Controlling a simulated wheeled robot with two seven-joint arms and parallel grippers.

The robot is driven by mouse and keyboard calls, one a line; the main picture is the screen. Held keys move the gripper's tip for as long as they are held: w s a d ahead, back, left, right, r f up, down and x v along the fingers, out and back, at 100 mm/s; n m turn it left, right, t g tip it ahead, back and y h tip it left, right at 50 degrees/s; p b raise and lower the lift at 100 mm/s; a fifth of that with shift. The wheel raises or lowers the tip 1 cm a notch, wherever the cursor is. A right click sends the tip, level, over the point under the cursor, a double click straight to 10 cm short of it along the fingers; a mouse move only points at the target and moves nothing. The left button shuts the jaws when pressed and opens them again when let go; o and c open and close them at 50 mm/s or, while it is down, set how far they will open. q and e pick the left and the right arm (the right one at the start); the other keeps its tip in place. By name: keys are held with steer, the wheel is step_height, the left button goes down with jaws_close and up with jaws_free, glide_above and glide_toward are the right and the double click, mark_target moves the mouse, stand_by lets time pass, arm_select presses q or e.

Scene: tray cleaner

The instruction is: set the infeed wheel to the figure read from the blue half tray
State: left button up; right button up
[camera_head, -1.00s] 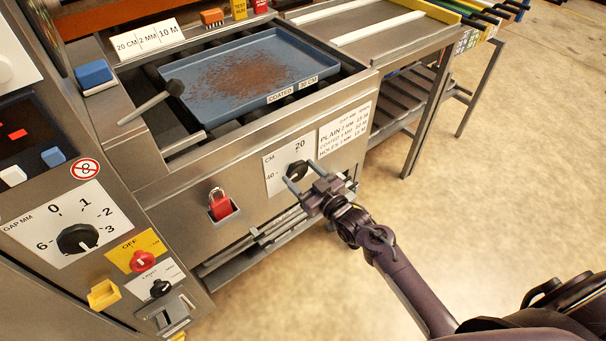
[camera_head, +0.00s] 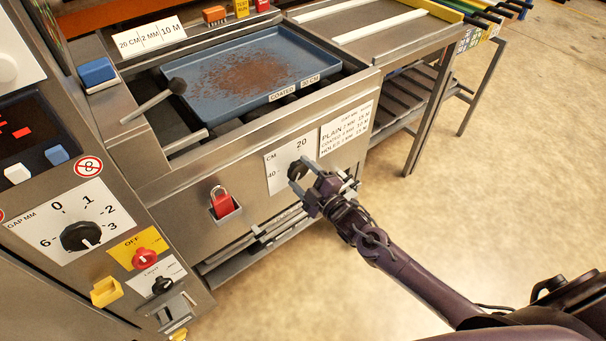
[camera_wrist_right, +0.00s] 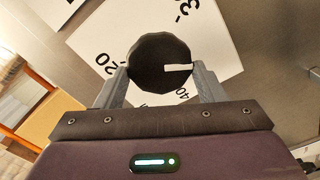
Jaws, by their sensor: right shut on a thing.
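The infeed wheel is a black knob (camera_head: 296,168) on a white CM plate (camera_head: 282,177) on the machine front. My right gripper (camera_head: 304,175) is shut on it, one finger on each side. In the right wrist view the knob (camera_wrist_right: 152,58) fills the space between the fingers. Its white mark points between the 30 and 40 figures, away from 20. The blue tray (camera_head: 215,108) lies on the machine bed with brown crumbs on it. Its edge label (camera_head: 294,88) reads COATED and a CM figure, too small to read surely. My left gripper is not in view.
A gap knob (camera_head: 80,237), a red OFF switch (camera_head: 144,258) and a red padlock (camera_head: 221,203) are on the front to the left. A settings plate (camera_head: 346,130) is right of the wheel. A dark-knobbed lever (camera_head: 155,102) stands beside the tray. Floor is clear at right.

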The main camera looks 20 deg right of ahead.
steer(key=n, duration=0.6)
steer(key=shift+f, duration=0.2)
steer(key=shift+n, duration=1.1)
steer(key=shift+f+n, duration=0.1)
steer(key=shift+n, duration=0.9)
steer(key=shift+f+n, duration=0.1)
steer(key=shift+n, duration=0.7)
steer(key=o, duration=0.9)
steer(key=shift+o, duration=0.2)
steer(key=shift+s, duration=0.1)
